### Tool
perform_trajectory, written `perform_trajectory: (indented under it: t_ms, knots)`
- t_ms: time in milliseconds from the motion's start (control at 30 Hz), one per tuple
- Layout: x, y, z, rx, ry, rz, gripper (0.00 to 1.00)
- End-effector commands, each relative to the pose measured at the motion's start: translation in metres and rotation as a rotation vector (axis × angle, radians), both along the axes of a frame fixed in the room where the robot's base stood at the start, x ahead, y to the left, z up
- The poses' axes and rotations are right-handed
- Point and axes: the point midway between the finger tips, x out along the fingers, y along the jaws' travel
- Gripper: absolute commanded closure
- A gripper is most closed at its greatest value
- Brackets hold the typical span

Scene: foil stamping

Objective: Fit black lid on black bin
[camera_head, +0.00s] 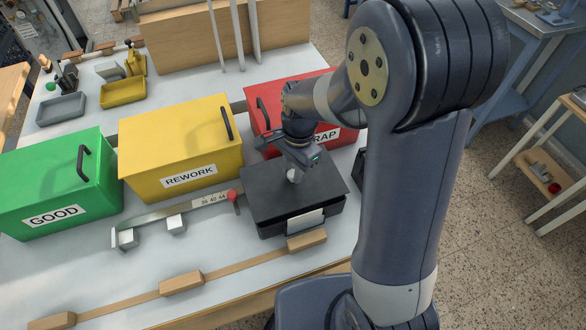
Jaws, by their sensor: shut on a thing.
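The black lid (262,190) is a flat dark slab lying over the top of the black bin (270,228). A narrow dark line runs between the lid and the bin wall, and I cannot tell whether the lid is fully seated. My gripper (294,174) points down at the middle of the lid and is shut on its pale knob. My wrist hides the lid's far edge. The bin stands on the white table with a pale label on its front.
Green GOOD (45,187), yellow REWORK (170,140) and red SCRAP (262,85) bins stand behind and left. A metal rule with a red knob (233,195) lies close left of the black bin. A wooden strip (180,284) runs along the front.

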Motion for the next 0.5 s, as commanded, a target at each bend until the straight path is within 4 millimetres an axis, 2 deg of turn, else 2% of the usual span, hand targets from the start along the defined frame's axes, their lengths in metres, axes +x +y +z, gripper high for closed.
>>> perform_trajectory:
  t_ms: [500]
  knots:
    - [0.000, 0.000, -0.012, 0.001, -0.001, 0.000, 1.00]
